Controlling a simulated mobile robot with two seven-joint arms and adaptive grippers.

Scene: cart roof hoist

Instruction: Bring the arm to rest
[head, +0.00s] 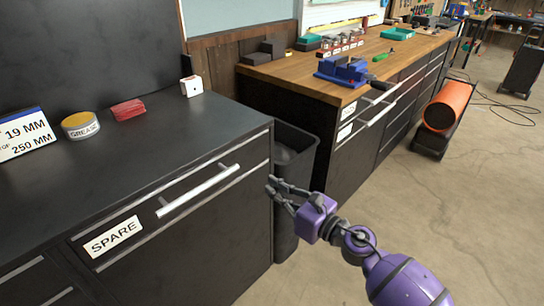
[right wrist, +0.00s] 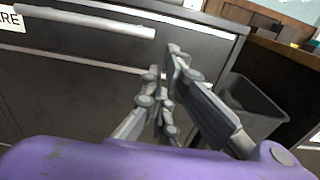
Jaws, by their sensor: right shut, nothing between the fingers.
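My right arm reaches in from the lower right of the head view. Its purple right gripper (head: 272,188) is in front of the right end of the black cabinet (head: 140,250). The gripper is shut and empty. In the right wrist view, the gripper's grey fingers (right wrist: 170,62) come together in front of the cabinet's dark front, below and to the right of the silver drawer handle (right wrist: 90,22). The fingers look apart from the handle. My left gripper is in neither view.
The SPARE drawer (head: 150,225) looks closed. A dark bin (head: 292,150) stands between the cabinet and a wood-topped bench (head: 300,70) with a blue vise (head: 342,70).

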